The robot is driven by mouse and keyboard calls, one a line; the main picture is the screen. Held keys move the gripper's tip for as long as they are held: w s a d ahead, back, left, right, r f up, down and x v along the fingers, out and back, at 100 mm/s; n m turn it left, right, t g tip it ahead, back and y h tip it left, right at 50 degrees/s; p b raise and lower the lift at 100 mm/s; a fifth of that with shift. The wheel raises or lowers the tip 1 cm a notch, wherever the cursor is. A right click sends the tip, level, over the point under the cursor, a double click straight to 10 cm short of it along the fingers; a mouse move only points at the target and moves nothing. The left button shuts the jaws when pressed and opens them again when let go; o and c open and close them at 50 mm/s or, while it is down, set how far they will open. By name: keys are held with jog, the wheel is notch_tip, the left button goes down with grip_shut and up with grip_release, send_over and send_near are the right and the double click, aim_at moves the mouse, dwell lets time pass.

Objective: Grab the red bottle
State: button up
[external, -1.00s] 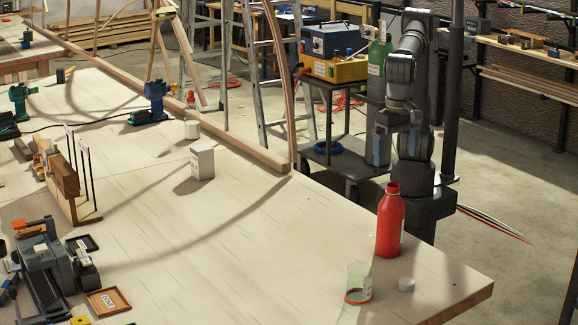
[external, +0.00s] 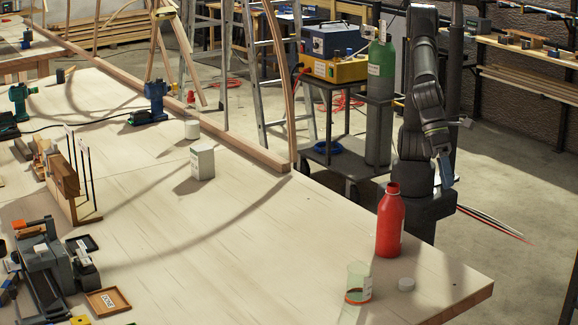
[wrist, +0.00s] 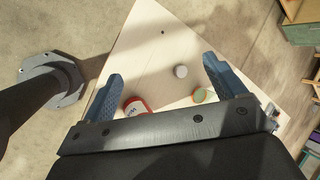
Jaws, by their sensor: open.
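The red bottle (external: 390,222) stands upright and uncapped near the right end of the light wooden table (external: 250,240). In the wrist view the bottle (wrist: 136,106) shows beside the left finger, partly hidden by my gripper's body. My gripper (external: 444,168) hangs in front of my base, behind and to the right of the bottle, apart from it. In the wrist view my gripper (wrist: 160,82) has its two blue fingers spread wide, with nothing held between them.
A white container (external: 202,162) stands farther left. A dark cart (external: 345,165) with a green cylinder (external: 380,90) stands behind.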

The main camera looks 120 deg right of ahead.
jog(key=s+f+n+t+y, duration=0.3)
jog(key=s+n+t+y, duration=0.15)
jog(key=s+n, duration=0.2)
jog(key=d+f+n+t+h, duration=0.3)
jog(key=d, duration=0.6)
jog(key=d+f+n+t+h, duration=0.2)
jog(key=d+n+t+h, duration=0.15)
jog(key=d, duration=0.45)
jog(key=y, duration=0.1)
send_near(385, 230)
jog(key=shift+f+x, duration=0.15)
jog(key=shift+x, duration=1.5)
jog(key=shift+f+x, duration=0.2)
jog(key=shift+x, duration=1.45)
jog(key=shift+s+d, duration=0.1)
jog(key=shift+m, duration=0.3)
jog(key=c, duration=1.2)
jog(key=shift+r, duration=0.2)
